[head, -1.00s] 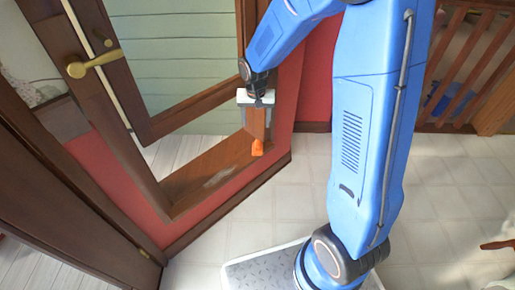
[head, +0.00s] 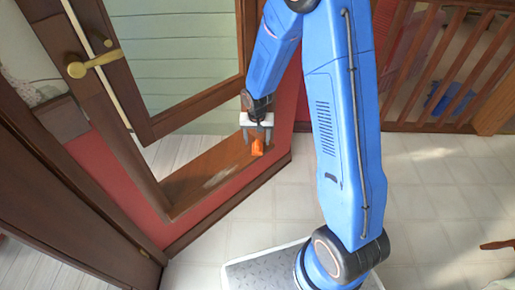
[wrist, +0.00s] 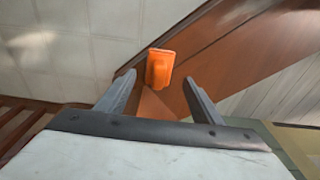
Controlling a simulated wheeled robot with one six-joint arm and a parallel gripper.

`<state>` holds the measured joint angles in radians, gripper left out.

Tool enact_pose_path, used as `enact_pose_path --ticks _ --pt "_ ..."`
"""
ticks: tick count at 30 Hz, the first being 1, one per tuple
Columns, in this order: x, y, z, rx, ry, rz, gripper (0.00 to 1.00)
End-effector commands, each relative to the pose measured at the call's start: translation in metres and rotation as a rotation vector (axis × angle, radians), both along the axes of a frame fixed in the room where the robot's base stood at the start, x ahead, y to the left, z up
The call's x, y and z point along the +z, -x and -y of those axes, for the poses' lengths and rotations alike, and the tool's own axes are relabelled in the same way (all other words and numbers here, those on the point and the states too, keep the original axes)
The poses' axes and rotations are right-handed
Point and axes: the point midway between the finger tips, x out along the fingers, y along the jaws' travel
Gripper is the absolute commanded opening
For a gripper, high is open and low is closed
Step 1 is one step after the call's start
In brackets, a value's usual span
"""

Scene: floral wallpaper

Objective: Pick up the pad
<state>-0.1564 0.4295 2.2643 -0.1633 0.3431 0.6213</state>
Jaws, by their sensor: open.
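The orange pad (head: 257,147) rests on the brown wooden window sill in the head view. In the wrist view the pad shows just beyond and between the two fingertips (wrist: 160,82). Nothing is between the fingers that I can see as held. Whether a finger touches the pad cannot be told.
The sill (head: 205,175) runs along a red wall below a large window (head: 185,60). A door with a brass handle (head: 95,63) stands at the left. A wooden railing (head: 450,65) stands at the back right.

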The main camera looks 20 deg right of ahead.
Motion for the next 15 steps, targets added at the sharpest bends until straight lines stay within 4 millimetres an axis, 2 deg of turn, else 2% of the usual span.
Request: enact_pose_path --ticks 6,15 --pt "-0.029 -0.001 0.003 0.0 0.001 -0.003 0.61" --pt "-0.04 -0.003 0.003 -0.001 0.0 -0.001 0.61"
